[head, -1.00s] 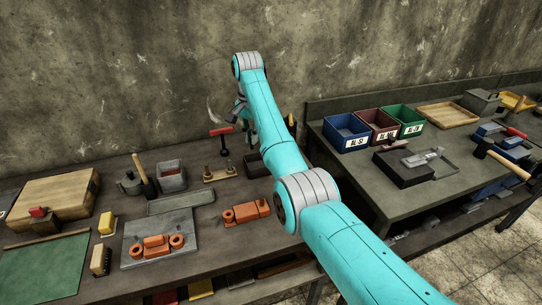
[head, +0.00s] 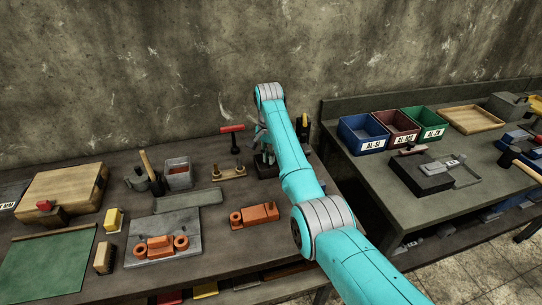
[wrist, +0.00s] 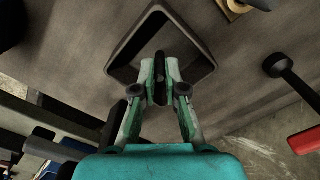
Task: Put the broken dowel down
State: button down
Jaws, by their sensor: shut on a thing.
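My gripper (wrist: 160,68) points down over a dark square open bin (wrist: 205,58), its fingertips within the bin's outline. The fingers are close together on a small dark piece (wrist: 159,80), which I take to be the broken dowel; most of it is hidden between the fingers. In the head view my gripper (head: 265,150) is partly behind my arm, low over the dark bin (head: 264,170) at the back of the left bench. I cannot tell whether the dowel touches the bin's floor.
A red-handled tool (head: 232,129) stands just left of the gripper, and a wooden piece with pegs (head: 227,172) lies beside the bin. A dark item with a yellow top (head: 304,125) stands to the right. Orange pattern pieces (head: 254,215) lie in front.

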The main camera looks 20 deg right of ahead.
jog(key=shift+f, duration=0.15)
jog(key=c, duration=1.2)
grip_release()
